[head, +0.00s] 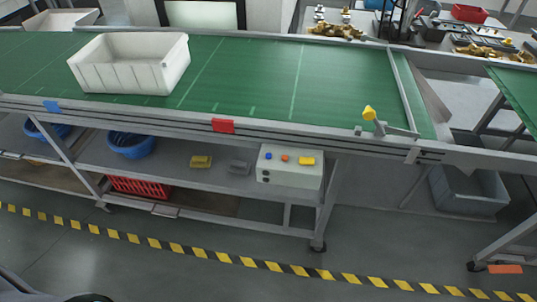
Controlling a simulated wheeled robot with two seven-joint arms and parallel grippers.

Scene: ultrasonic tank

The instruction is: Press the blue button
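Two small dark round parts are below the blue button. Nothing covers the blue button. Neither of my grippers shows in the head view, and nothing touches the box.
A white bin (130,80) stands on the green conveyor (250,80). A lower shelf (215,155) holds a blue basket (131,144) and small yellow and grey items. A grey crate (468,190) is on the floor at right. The floor before the table is clear, with a yellow-black stripe (245,262).

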